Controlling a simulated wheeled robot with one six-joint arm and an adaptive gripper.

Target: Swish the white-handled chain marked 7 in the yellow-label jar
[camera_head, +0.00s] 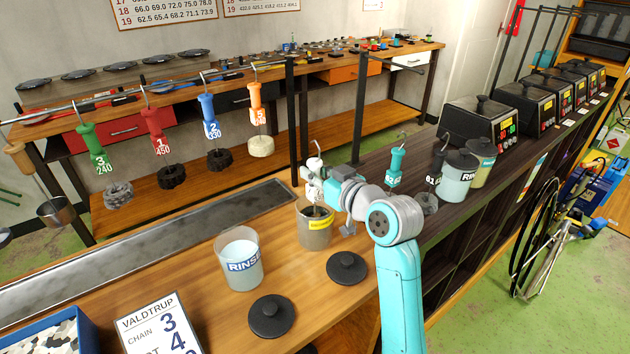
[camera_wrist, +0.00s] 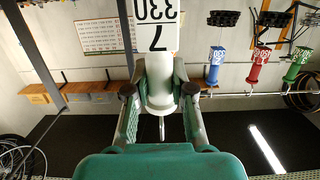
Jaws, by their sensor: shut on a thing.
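The jar with a yellow label (camera_head: 318,227) stands uncovered on the wooden bench in the head view. My gripper (camera_head: 318,190) is just above its mouth, shut on the white handle (camera_head: 313,165). In the wrist view the white handle (camera_wrist: 160,90) stands between both fingers of my gripper (camera_wrist: 160,92), its tag (camera_wrist: 157,32) reading 330 and 7 upside down. Below the handle, a dark mass, apparently the chain (camera_head: 318,211), shows at the jar's mouth. How deep it sits in the liquid cannot be told.
A RINSE jar (camera_head: 240,262) stands open at the left. Two black lids (camera_head: 271,315) (camera_head: 347,268) lie in front. Several handled chains hang from the left rail (camera_head: 180,95). Teal (camera_head: 396,160) and black (camera_head: 437,158) handles hang at the right, near another RINSE jar (camera_head: 459,182).

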